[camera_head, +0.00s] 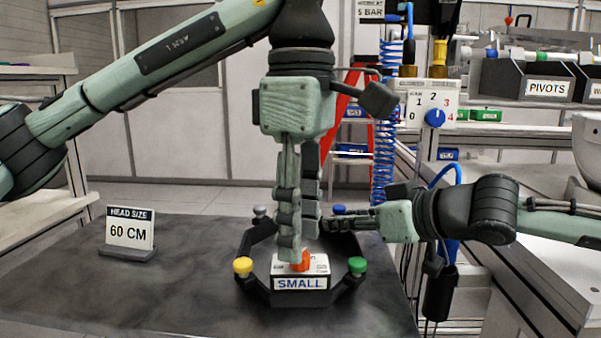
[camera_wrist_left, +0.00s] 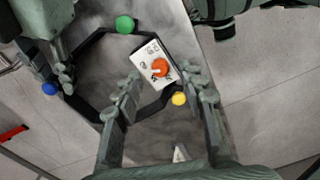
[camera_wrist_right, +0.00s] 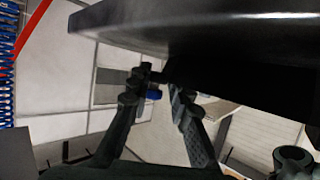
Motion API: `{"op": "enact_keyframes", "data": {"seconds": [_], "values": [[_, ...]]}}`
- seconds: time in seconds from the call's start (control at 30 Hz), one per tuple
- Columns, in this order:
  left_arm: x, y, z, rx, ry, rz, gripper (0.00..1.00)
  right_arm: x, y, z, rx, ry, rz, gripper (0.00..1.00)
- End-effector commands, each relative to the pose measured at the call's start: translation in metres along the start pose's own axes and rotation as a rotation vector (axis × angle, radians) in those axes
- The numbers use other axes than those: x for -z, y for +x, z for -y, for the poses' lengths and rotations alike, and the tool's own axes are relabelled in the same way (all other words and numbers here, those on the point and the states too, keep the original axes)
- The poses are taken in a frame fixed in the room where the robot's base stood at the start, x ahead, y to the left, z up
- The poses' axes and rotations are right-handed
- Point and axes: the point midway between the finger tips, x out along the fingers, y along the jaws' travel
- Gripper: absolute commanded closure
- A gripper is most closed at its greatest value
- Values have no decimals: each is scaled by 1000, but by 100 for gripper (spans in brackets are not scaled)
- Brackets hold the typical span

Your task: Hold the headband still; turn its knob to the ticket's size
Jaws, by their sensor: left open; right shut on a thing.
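The headband (camera_head: 248,285) is a dark angular ring on the table, with coloured studs and a SMALL label. Its orange knob (camera_head: 300,259) sits on a white dial plate; the knob also shows in the left wrist view (camera_wrist_left: 160,67). My left gripper (camera_head: 298,240) points down over the knob, open, its fingers (camera_wrist_left: 162,78) apart on either side of it. My right gripper (camera_head: 328,224) is shut on the headband's side by the blue stud (camera_wrist_right: 153,94). The ticket (camera_head: 129,233) stands at the left and reads HEAD SIZE 60 CM. The dial's marks are too small to read.
The dark table (camera_head: 180,290) is clear between the ticket and the headband. A white box with a blue dial (camera_head: 435,118) and a blue coiled hose (camera_head: 385,140) stand behind on the right. A bin marked PIVOTS (camera_head: 547,87) is farther right.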

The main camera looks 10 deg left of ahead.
Motion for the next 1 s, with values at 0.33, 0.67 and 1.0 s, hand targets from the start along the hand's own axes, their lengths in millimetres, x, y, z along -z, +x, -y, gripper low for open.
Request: {"op": "enact_keyframes", "data": {"seconds": [0.33, 0.67, 1.0], "values": [[0, -75, 0, -5, -3, -1, 60, -1, 0, 0, -1, -1, 2, 100], [0, -100, 0, -1, 1, 0, 60, -1, 0, 0, -1, -1, 2, 100], [0, -100, 0, -1, 1, 0, 60, -1, 0, 0, -1, -1, 2, 78]]}}
